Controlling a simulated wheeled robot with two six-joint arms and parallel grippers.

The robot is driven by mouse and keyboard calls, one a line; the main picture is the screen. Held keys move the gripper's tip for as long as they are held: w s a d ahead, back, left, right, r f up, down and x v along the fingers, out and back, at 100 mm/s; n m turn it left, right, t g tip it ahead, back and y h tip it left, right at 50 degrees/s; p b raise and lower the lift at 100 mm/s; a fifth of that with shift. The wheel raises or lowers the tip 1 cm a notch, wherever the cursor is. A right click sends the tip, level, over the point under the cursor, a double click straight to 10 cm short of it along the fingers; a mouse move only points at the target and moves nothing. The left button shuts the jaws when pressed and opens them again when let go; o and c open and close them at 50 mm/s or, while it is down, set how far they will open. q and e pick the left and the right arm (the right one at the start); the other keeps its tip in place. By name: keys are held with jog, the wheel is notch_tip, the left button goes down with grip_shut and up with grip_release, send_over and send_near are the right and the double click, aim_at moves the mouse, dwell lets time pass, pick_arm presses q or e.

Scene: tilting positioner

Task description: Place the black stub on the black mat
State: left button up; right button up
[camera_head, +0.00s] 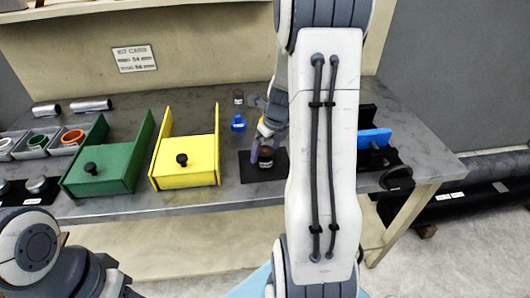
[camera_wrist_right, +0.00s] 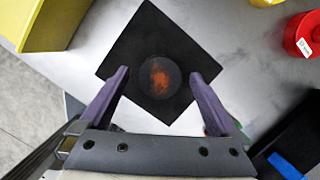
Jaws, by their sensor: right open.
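The black stub (camera_head: 266,158) stands on the black mat (camera_head: 246,172) on the grey bench. In the right wrist view, the stub (camera_wrist_right: 159,77) shows from above as a dark round top with an orange-brown patch, on the diamond-turned mat (camera_wrist_right: 145,25). My right gripper (camera_head: 262,152) is over the mat at the stub. Its open fingers (camera_wrist_right: 158,76) lie on either side of the stub in the wrist view, with gaps beside it. Part of my left arm shows at the lower left, but its gripper is not visible.
A yellow fixture (camera_head: 184,168) and a green fixture (camera_head: 100,170) with black knobs stand left of the mat. A blue stub (camera_head: 238,123) and a small dark one (camera_head: 238,98) stand behind it. A red object (camera_wrist_right: 303,35) and a blue part (camera_head: 374,138) are to the right.

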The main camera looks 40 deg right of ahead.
jog(key=p+v, duration=0.1)
jog(key=v, duration=0.9)
jog(key=s+a+n+g+y, duration=0.1)
jog(key=s+a+n, duration=0.1)
jog(key=a+n, duration=1)
jog(key=s+a+n+g, duration=0.1)
jog(key=s+a+n, duration=0.1)
jog(key=a+n, duration=0.95)
jog(key=s+a+n+g, duration=0.1)
jog(key=s+a+n, duration=1)
jog(key=n, duration=0.8)
jog(key=s, duration=0.2)
jog(key=shift+s+f, duration=0.35)
jog(key=shift+s, duration=0.05)
